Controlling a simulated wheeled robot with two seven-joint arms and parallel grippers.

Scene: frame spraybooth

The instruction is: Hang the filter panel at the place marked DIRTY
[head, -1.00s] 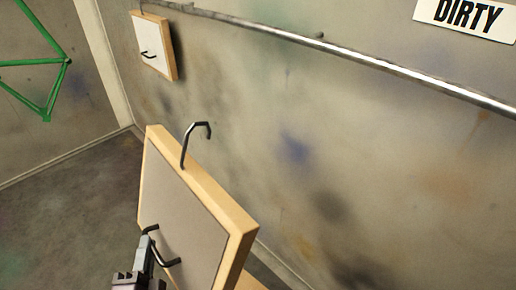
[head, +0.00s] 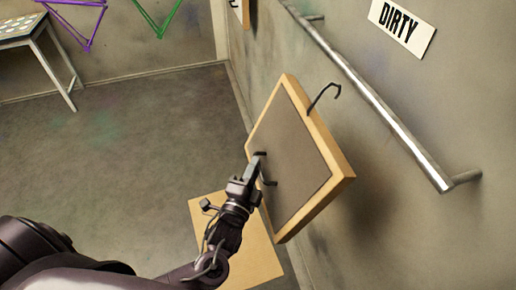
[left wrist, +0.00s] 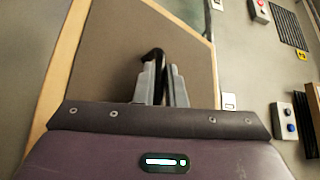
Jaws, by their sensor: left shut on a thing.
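The filter panel (head: 290,140) is a grey sheet in a light wooden frame, with a black hook on its top edge and a black handle on its face. My left gripper (head: 257,170) is shut on the handle and holds the panel tilted in the air. In the left wrist view the fingers (left wrist: 163,85) close around the black handle in front of the panel (left wrist: 110,60). The DIRTY sign (head: 402,29) is on the wall, above the metal rail (head: 375,100). The panel's hook is below and left of the rail, apart from it in the picture. My right gripper is out of view.
A wooden board-like surface (head: 240,235) is low by the wall, below the panel. A table (head: 35,30) stands at the far left. Green (head: 158,15) and purple (head: 85,30) frames hang at the back. The floor between is clear.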

